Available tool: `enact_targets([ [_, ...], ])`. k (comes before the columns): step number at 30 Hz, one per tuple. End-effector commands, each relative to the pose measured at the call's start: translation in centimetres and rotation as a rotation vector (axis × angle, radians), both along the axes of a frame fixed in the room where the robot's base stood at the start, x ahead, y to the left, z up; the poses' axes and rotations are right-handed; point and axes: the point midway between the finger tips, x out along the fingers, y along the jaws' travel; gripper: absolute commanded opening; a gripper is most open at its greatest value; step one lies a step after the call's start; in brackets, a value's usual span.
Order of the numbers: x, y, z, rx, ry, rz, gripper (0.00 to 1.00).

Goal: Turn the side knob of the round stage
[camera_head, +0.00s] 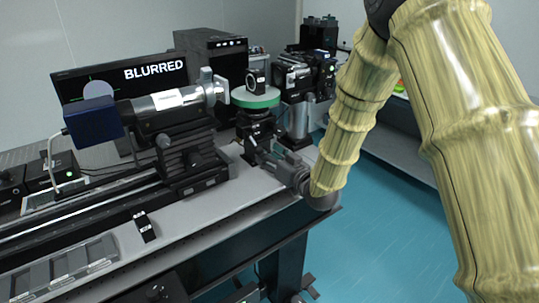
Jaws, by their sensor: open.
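The round stage (256,97) has a green-edged disc top and stands on a black mount near the right end of the optical table. A small black holder with a round lens (255,80) stands upright on the disc. My gripper (252,146) reaches in low from the right, its fingers at the black body under the disc. The gripper is open. The side knob cannot be made out; it is small and dark or hidden by the fingers. I cannot tell whether the fingers touch it.
A camera tube with a blue end box (92,121) lies left of the stage on a black rail carriage. A screen reading "BLURRED" (150,73) stands behind. Black instruments (303,75) stand close behind right. The table's front strip (190,222) is mostly clear.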

Motion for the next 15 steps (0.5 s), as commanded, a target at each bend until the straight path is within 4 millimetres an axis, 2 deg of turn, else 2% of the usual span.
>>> enact_targets([
  [4,-0.02,-0.03,-0.02,0.000,0.000,0.000,0.49],
  [5,-0.02,-0.03,-0.02,0.000,0.000,0.000,0.46],
  [12,-0.03,-0.07,-0.02,0.000,0.000,-0.001,0.04],
  [15,-0.02,-0.07,-0.03,-0.001,0.000,-0.001,0.04],
])
